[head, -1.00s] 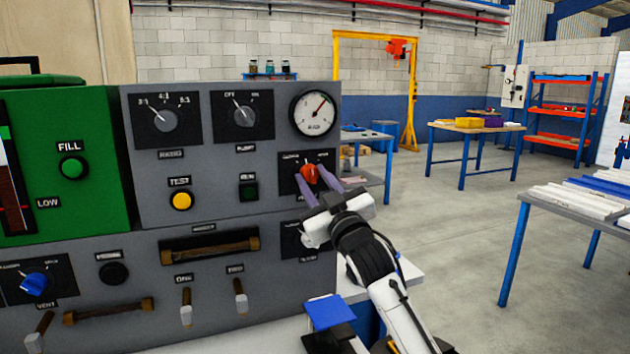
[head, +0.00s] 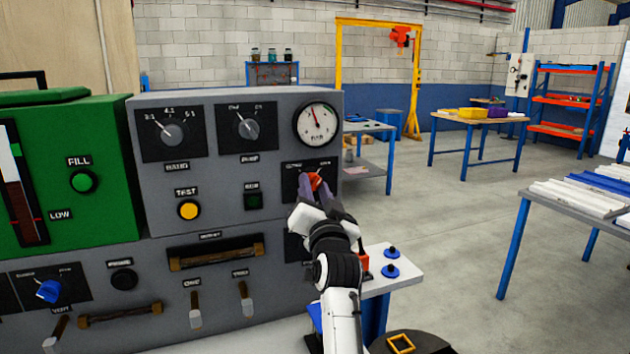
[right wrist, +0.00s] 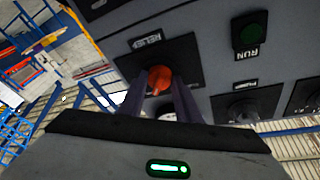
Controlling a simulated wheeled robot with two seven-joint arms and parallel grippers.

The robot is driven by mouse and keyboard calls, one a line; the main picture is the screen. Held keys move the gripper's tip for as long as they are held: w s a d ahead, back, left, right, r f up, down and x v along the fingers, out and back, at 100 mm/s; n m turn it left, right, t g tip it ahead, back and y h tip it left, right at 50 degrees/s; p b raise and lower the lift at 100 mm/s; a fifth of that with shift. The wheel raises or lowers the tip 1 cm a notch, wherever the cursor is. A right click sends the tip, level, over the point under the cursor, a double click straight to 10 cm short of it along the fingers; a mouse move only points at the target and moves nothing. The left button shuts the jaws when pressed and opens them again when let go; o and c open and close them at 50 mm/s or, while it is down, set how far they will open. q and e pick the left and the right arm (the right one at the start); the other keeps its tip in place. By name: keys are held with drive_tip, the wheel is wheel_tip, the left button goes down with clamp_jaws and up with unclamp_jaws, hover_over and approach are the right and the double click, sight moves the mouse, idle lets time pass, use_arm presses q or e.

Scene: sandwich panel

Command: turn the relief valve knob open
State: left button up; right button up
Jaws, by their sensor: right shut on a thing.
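The relief valve knob (head: 315,181) is red-orange and sits on a black plate (head: 298,170) at the right edge of the grey panel, below the gauge. My right gripper (head: 312,192) is shut on the knob, its purple-grey fingers on either side of it. In the right wrist view the knob (right wrist: 160,79) shows between the fingers, under a label reading RELIEF. The hand hides part of the plate and the panel below. The gauge (head: 316,124) needle points up and slightly left. My left gripper is not in view.
A green unit (head: 110,215) stands left of the grey panel (head: 225,220), which carries other knobs, buttons, switches and handles. A small white table (head: 405,278) with blue knobs is right of my right arm. Open floor lies further right.

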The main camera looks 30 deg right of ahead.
drive_tip(key=shift+m+g+p, duration=0.3)
drive_tip(key=shift+m+p, duration=0.2)
drive_tip(key=shift+m, duration=0.3)
drive_tip(key=o, duration=1.1)
drive_tip(key=shift+c, duration=0.2)
